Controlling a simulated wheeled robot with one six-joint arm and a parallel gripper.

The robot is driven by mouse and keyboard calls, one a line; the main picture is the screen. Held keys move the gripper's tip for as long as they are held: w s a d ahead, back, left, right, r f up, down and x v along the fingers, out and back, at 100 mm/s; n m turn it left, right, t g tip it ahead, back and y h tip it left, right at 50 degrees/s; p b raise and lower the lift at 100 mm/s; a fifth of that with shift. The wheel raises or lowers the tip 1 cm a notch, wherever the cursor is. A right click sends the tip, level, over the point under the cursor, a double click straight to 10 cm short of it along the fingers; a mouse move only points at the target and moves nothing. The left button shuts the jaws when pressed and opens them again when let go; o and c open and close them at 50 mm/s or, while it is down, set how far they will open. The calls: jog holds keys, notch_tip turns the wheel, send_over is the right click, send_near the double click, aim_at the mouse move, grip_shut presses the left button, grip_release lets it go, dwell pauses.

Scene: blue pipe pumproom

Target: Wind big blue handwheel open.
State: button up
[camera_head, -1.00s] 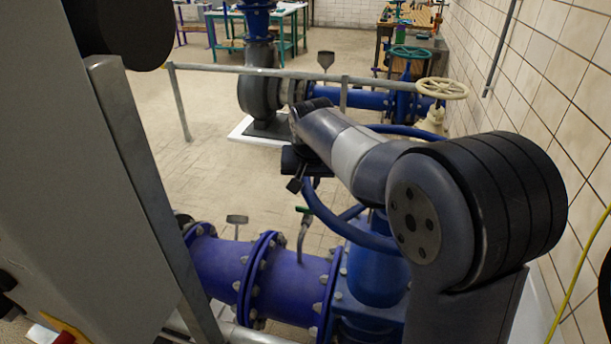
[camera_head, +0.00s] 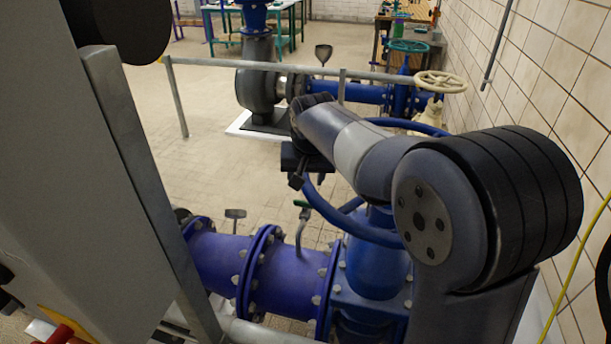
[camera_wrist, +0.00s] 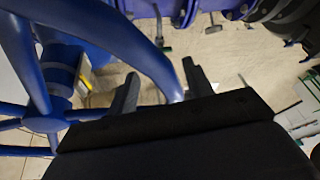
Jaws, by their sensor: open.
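The big blue handwheel (camera_head: 327,210) sits on top of a blue valve body (camera_head: 375,272), partly hidden behind my arm in the head view. In the wrist view its thick blue rim (camera_wrist: 130,40) curves down from the upper left, with the hub (camera_wrist: 50,122) and spokes at the left. My gripper (camera_wrist: 157,80) is open, its two dark fingers apart. The lower end of the visible rim passes between the fingers in the picture; I cannot tell whether either finger touches it. In the head view my gripper (camera_head: 297,180) is at the rim's left side, mostly hidden.
A purple-blue flanged pipe (camera_head: 280,280) runs left from the valve, with a small green-handled lever (camera_head: 303,212) above it. A grey railing (camera_head: 260,70) crosses behind. A cream handwheel (camera_head: 441,83) and a teal one (camera_head: 408,46) stand further back. A tiled wall (camera_head: 540,80) bounds the right.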

jog(key=v, duration=1.1)
jog(key=shift+w+f, duration=0.1)
jog(key=shift+w, duration=0.05)
jog(key=x, duration=1)
jog(key=shift+f, duration=0.1)
jog(key=shift+w+a+f, duration=0.1)
jog(key=shift+w+f, duration=0.15)
jog(key=shift+w, duration=0.05)
jog(key=shift+w+a+m, duration=0.1)
jog(key=shift+w+m, duration=0.2)
jog(key=shift+w, duration=0.1)
jog(key=shift+s, duration=0.1)
